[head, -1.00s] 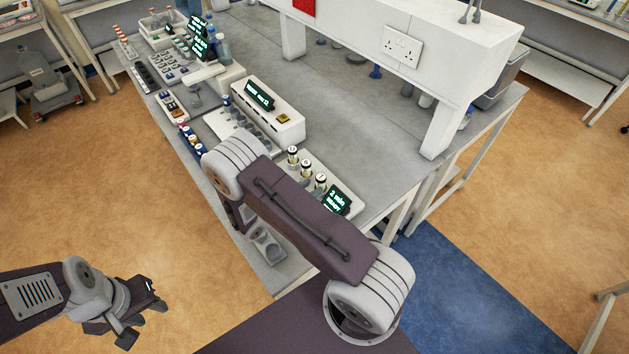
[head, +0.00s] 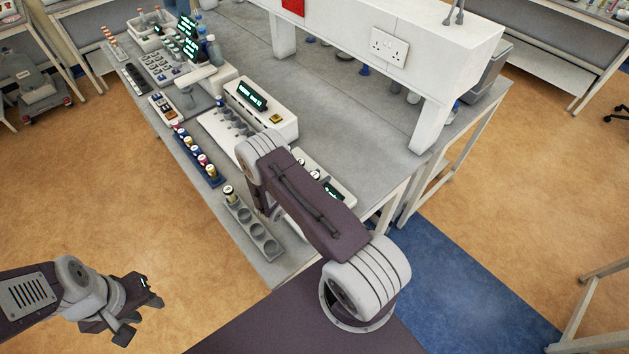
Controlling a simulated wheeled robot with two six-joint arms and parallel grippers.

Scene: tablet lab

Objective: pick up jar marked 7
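I cannot read a 7 on any jar at this size. One pale-capped jar (head: 229,193) stands upright in the end hole of a grey rack (head: 247,218) at the bench's front edge; the rack's other visible holes look empty. Several jars with coloured caps stand in a blue rack (head: 211,174) further left. Another jar (head: 314,174) shows partly behind my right arm. My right arm reaches over the bench's near end, and its links hide the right gripper. My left gripper (head: 146,312) hangs over the floor, away from the bench and jars; its finger gap is unclear.
A white device (head: 262,112) with a lit display stands behind the racks. A white shelf unit (head: 440,60) with sockets rises at the bench's back. Bottles and small racks crowd the far left end. The bench middle (head: 335,110) is mostly clear.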

